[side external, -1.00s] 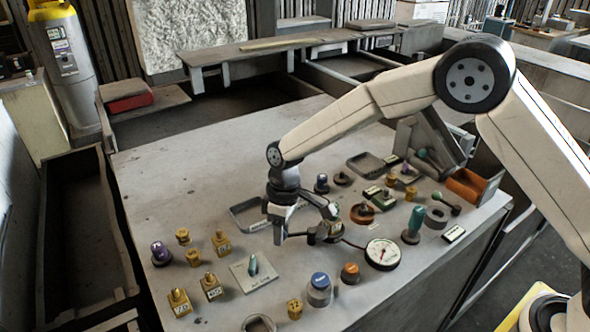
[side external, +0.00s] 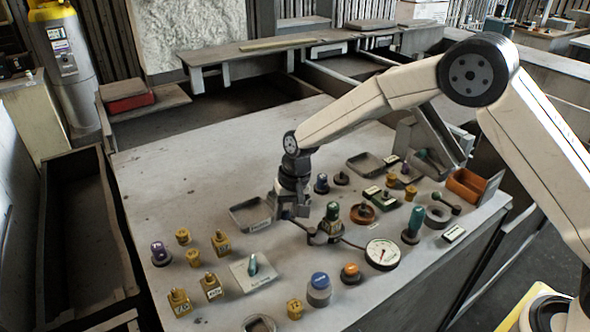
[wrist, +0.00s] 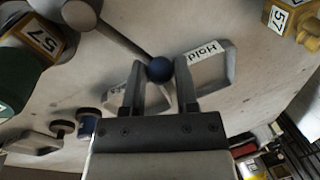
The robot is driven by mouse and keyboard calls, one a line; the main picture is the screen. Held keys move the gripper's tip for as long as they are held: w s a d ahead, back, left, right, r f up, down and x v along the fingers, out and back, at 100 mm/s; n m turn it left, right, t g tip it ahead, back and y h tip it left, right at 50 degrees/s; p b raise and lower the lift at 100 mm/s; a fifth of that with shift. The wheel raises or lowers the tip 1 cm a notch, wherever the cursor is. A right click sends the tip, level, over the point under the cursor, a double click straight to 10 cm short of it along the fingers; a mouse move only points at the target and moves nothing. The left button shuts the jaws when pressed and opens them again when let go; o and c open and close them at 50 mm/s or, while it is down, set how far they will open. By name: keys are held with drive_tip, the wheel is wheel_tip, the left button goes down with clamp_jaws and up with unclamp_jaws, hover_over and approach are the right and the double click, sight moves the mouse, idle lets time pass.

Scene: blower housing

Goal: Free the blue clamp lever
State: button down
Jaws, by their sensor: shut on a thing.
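The blue ball knob of the clamp lever (wrist: 159,69) sits between the fingertips of my gripper (wrist: 157,76) in the wrist view. My gripper is shut on it. A dark rod runs from the knob up and left towards a grey round part (wrist: 83,12). In the side view my gripper (side external: 287,212) is low over the table, just left of a green-topped fixture (side external: 332,220) with a yellow label. The knob is hidden there by the fingers.
A shallow tray labelled "Hold" (wrist: 212,75) lies just beyond my fingers. A round gauge (side external: 383,254) stands right of the fixture, with a cable between. The back left table is clear.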

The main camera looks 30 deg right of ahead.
drive_tip(key=shift+w+d+f+m+t, duration=0.15)
drive_tip(key=shift+d+m, duration=0.4)
drive_tip(key=shift+m, duration=0.45)
drive_tip(key=shift+d+r+m+t, duration=0.15)
drive_tip(key=shift+d+m, duration=0.4)
drive_tip(key=shift+m, duration=0.45)
drive_tip(key=shift+f, duration=0.1)
drive_tip(key=shift+c, duration=1.9)
unclamp_jaws()
drive_tip(key=shift+w, duration=0.1)
drive_tip(key=v, duration=0.8)
drive_tip(key=s+d+n+h, duration=0.1)
drive_tip(key=s+d+n, duration=0.2)
drive_tip(key=s+d, duration=0.3)
drive_tip(key=s+d+f+n+t+h, duration=0.1)
drive_tip(key=s+d+n, duration=0.3)
drive_tip(key=s, duration=1.3)
drive_tip(key=shift+d+f, duration=0.2)
drive_tip(key=shift+d, duration=1.05)
